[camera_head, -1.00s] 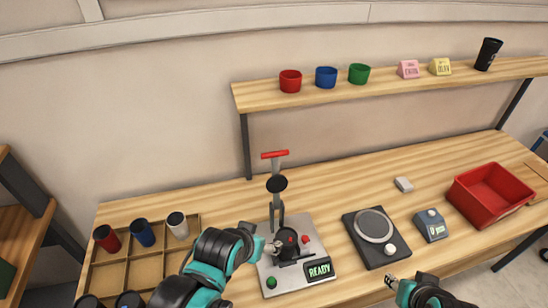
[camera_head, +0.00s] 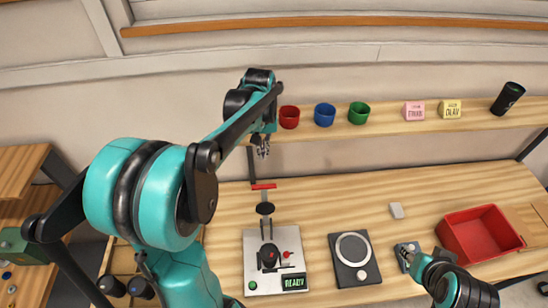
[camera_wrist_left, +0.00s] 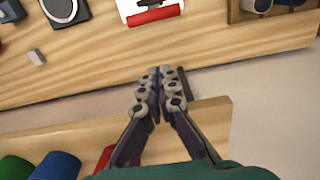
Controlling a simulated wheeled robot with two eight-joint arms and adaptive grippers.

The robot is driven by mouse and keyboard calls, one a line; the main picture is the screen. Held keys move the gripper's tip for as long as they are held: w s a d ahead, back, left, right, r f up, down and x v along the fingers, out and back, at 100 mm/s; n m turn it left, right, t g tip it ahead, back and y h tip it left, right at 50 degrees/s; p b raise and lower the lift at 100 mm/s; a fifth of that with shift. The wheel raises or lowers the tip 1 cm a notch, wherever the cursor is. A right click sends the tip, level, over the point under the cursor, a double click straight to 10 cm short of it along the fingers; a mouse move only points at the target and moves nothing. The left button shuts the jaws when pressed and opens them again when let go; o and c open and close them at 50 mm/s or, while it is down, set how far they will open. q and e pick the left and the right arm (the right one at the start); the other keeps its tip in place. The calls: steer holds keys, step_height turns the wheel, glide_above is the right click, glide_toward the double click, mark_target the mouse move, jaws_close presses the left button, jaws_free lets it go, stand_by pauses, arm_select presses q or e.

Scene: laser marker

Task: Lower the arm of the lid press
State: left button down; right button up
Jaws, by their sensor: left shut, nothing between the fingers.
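The lid press (camera_head: 256,274) stands on the table, a pale base plate with a lit READY display (camera_head: 293,283). Its arm is raised, with a black disc (camera_head: 265,208) and a red handle bar (camera_head: 264,186) at the top. The red handle also shows at the top of the left wrist view (camera_wrist_left: 153,14). My left gripper (camera_head: 263,152) is shut and empty, above and apart from the handle, near the shelf's left end. Its closed fingers show in the left wrist view (camera_wrist_left: 160,72). My right gripper (camera_head: 405,254) is small, by the grey display box; its fingers are unclear.
The wooden shelf (camera_head: 385,130) carries red, blue and green cups close to my left gripper. A scale (camera_head: 347,272), a small pale block (camera_head: 396,210) and a red bin (camera_head: 452,242) are to the right. A compartment tray (camera_head: 122,256) is partly hidden behind my left arm.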

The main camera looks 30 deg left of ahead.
arm_select(q)
steer(key=s+d+f, duration=0.1)
steer(key=s+f, duration=0.2)
steer(key=f, duration=0.5)
steer(key=shift+s+d+f, duration=0.15)
steer(key=shift+d+f, duration=0.1)
steer(key=shift+d, duration=0.05)
steer(key=shift+s+d, duration=0.1)
